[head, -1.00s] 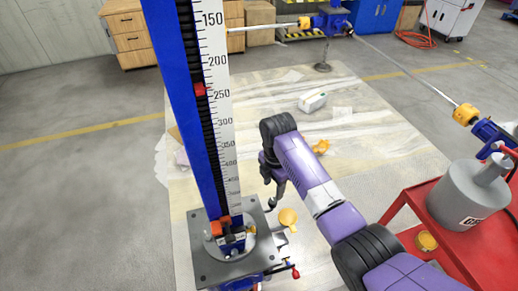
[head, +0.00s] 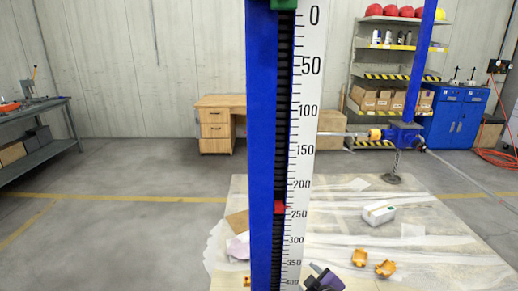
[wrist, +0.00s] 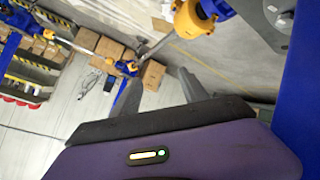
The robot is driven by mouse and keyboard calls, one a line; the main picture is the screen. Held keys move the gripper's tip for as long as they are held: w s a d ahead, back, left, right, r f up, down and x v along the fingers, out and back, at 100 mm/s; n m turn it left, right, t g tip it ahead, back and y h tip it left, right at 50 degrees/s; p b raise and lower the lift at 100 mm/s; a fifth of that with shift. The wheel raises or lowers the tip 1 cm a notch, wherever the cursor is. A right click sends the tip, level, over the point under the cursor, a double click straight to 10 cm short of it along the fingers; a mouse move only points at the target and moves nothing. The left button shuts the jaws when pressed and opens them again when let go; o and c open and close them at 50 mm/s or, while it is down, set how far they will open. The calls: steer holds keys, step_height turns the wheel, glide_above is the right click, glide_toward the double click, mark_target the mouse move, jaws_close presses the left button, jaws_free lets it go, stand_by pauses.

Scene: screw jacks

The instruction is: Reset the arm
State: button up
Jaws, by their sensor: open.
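My gripper (wrist: 160,76) shows in the wrist view with its two grey fingers apart and nothing between them. In the head view only a small purple and dark piece of my arm shows at the bottom edge, just right of the jack's scale; the gripper cannot be made out there. The tall blue screw jack (head: 262,150) stands upright in the middle of the head view, with a white number scale (head: 305,130) and a red pointer (head: 279,207) near 240. Its base is out of the frame. A blue post also fills the right edge of the wrist view (wrist: 300,100).
A second blue jack post (head: 417,70) with a yellow-ended rod stands to the right. A white box (head: 379,214) and orange pieces (head: 385,268) lie on the floor sheet (head: 450,235). A wooden desk (head: 218,130), shelves and a blue cabinet (head: 458,118) stand behind.

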steer(key=s+d+r+m+t, duration=0.1)
steer(key=s+d+r+m, duration=0.1)
steer(key=s, duration=1.4)
steer(key=s+d+r+m+t+h, duration=0.1)
steer(key=s+r+m, duration=0.3)
steer(key=s, duration=1.3)
steer(key=s+d+r+m+t+h, duration=0.1)
steer(key=s+d+r+m, duration=0.2)
steer(key=s, duration=1.3)
steer(key=shift+s+d+r+m, duration=0.15)
steer(key=shift+s+r+m, duration=0.2)
steer(key=shift+r, duration=0.45)
